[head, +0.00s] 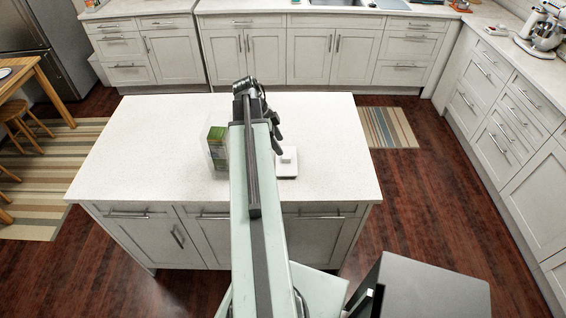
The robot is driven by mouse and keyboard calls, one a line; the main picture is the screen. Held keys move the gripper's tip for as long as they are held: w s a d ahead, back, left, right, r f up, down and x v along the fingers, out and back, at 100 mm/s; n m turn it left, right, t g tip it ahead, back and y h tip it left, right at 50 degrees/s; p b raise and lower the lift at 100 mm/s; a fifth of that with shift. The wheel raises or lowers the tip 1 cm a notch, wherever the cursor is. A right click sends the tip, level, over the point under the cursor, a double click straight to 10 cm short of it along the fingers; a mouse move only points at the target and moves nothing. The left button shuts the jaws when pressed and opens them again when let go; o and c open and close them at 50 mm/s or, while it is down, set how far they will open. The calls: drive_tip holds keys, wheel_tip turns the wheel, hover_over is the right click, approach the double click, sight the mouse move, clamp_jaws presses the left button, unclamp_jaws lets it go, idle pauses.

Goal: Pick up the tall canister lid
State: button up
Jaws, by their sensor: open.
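A flat white square lid (287,168) with a small raised block on top lies on the kitchen island, just right of my arm. I take it to be the canister lid. My gripper (275,130) is dark and small at the far end of my arm, above the island and a little beyond the lid. It is open and apart from the lid, with nothing seen in it. A clear container (213,160) with a green box (218,142) stands left of my arm, partly hidden by it.
The white island top (330,125) is clear on its right and far left. Counters with cabinets (310,55) line the back and right. A wooden table (45,82) and stools stand at the left. A stand mixer (545,35) sits on the right counter.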

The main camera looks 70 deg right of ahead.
sight(285, 156)
drive_tip(key=b+x, duration=0.5)
drive_tip(key=x, duration=0.2)
drive_tip(key=shift+w+b, duration=0.15)
drive_tip(key=shift+b, duration=0.15)
drive_tip(key=shift+r, duration=0.15)
clamp_jaws()
